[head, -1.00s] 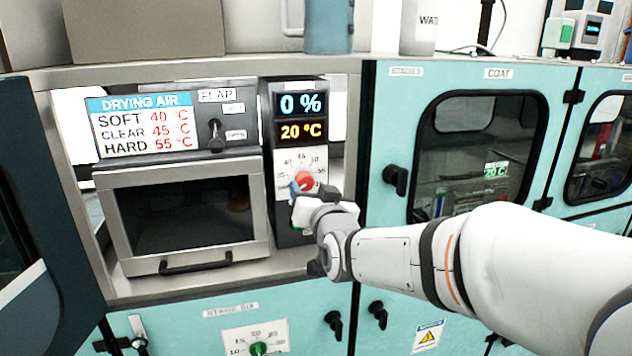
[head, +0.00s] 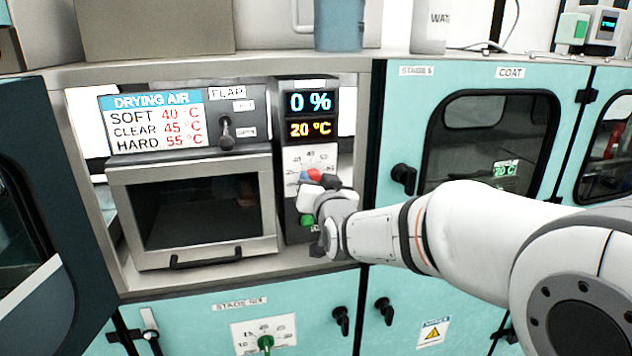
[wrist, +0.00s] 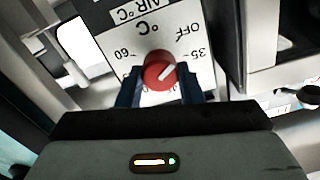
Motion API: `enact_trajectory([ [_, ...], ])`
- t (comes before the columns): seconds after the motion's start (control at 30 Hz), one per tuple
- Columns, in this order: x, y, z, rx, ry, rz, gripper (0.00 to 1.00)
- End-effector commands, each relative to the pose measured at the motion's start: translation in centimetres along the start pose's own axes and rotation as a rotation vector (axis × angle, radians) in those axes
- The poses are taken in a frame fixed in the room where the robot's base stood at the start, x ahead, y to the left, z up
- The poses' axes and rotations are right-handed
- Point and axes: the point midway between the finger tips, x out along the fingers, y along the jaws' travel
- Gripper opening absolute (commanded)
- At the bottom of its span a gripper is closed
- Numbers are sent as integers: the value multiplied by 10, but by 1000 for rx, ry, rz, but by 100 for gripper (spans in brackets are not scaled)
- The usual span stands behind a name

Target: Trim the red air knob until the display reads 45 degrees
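The red air knob (wrist: 160,71) sits on a white dial plate (wrist: 128,25) marked OFF, 35 and 60, which appears upside down in the wrist view. Its white pointer line slants toward the OFF and 35 side. My gripper (wrist: 160,86) has one blue finger on each side of the knob, with thin gaps seeming to show. In the head view my gripper (head: 313,180) covers much of the dial, and only a bit of red knob (head: 314,174) shows. The display (head: 310,129) above reads 20 °C, below a blue 0 %.
A drying air sign (head: 152,123) lists soft 40, clear 45 and hard 55 °C. A flap lever (head: 226,132) and a dark-windowed oven (head: 195,212) are left of the dial. A green knob (head: 307,220) is below it. Teal cabinet doors (head: 395,130) stand right.

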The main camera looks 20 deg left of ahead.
Motion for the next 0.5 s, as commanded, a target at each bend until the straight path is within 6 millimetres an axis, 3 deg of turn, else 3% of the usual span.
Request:
enact_trajectory([
  [0.23,0,-1,0,0,-1,-1,11],
  [0.5,0,0,2,26,2,-2,11],
])
